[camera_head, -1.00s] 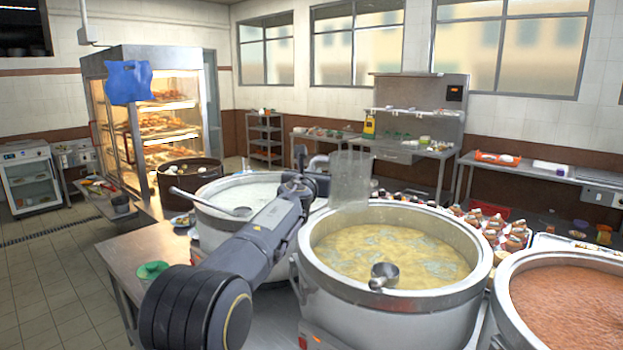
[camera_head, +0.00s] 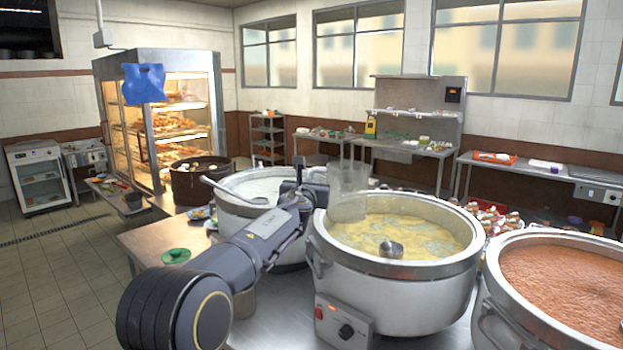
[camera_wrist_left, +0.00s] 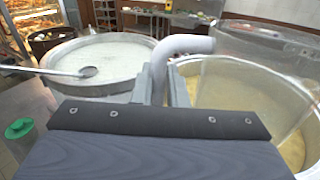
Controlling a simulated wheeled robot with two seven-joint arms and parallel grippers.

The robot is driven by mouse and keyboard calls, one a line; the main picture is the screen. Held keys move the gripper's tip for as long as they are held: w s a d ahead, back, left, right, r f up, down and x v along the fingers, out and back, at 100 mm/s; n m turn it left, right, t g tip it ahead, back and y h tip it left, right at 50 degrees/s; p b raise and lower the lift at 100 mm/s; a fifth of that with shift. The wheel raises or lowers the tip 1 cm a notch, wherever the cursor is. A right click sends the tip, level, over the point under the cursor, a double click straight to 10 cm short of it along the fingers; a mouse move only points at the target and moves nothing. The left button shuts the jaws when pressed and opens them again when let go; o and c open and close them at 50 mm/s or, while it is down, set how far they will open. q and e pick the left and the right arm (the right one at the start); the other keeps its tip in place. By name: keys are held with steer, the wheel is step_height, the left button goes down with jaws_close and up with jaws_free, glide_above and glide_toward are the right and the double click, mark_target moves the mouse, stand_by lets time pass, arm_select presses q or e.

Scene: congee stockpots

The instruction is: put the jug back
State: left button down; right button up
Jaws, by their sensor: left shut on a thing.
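A clear jug (camera_head: 348,190) is held at the left inner side of the middle pot (camera_head: 400,285), which holds yellow congee. In the wrist view the transparent jug (camera_wrist_left: 255,85) overlaps that pot, and its grey handle (camera_wrist_left: 180,48) runs between the jaws. My left gripper (camera_head: 318,186) is shut on the jug's handle; it also shows in the left wrist view (camera_wrist_left: 168,92). My right gripper is out of view.
A white-congee pot (camera_head: 255,188) with a ladle (camera_head: 235,191) stands left, and a reddish-brown pot (camera_head: 500,300) stands right. A metal ladle (camera_head: 391,249) sits in the yellow congee. A green lid (camera_head: 176,256) lies on the counter at left. Packets (camera_head: 497,219) sit behind the pots.

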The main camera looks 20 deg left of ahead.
arm_select(q)
steer(key=s+d+f, duration=0.3)
steer(key=s+f, duration=0.5)
steer(key=f, duration=0.2)
steer(key=s+d+f+y, duration=0.1)
steer(key=s+d+f, duration=0.2)
steer(key=s+f, duration=0.5)
steer(key=s+d+f+n, duration=0.1)
steer(key=s+d+f, duration=0.3)
steer(key=s+f, duration=0.4)
step_height(320, 180, down, 4)
steer(key=shift+s+r+y, duration=0.2)
steer(key=shift+s+y, duration=0.1)
steer(key=shift+s, duration=0.1)
steer(key=shift+r, duration=0.1)
